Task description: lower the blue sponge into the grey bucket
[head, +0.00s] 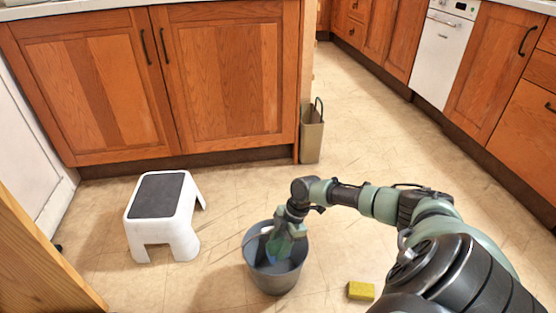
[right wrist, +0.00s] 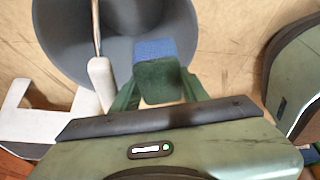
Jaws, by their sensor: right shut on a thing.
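The grey bucket (head: 293,270) stands upright on the floor, and its inside fills the top of the right wrist view (right wrist: 65,35). My right gripper (head: 277,258) points down into the bucket's mouth. In the right wrist view my gripper (right wrist: 158,88) is shut on the blue sponge (right wrist: 155,48), which has a dark green side facing the camera. The sponge shows against the bucket's inside; whether it touches the bottom I cannot tell. In the head view the sponge is hard to make out behind the fingers. My left gripper is not in view.
The bucket's handle has a white grip (right wrist: 101,78) left of the sponge. A yellow sponge (head: 361,290) lies on the floor right of the bucket. A white step stool (head: 180,237) stands to the left. A beige bin (head: 312,140) stands by the cabinet end (head: 230,80).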

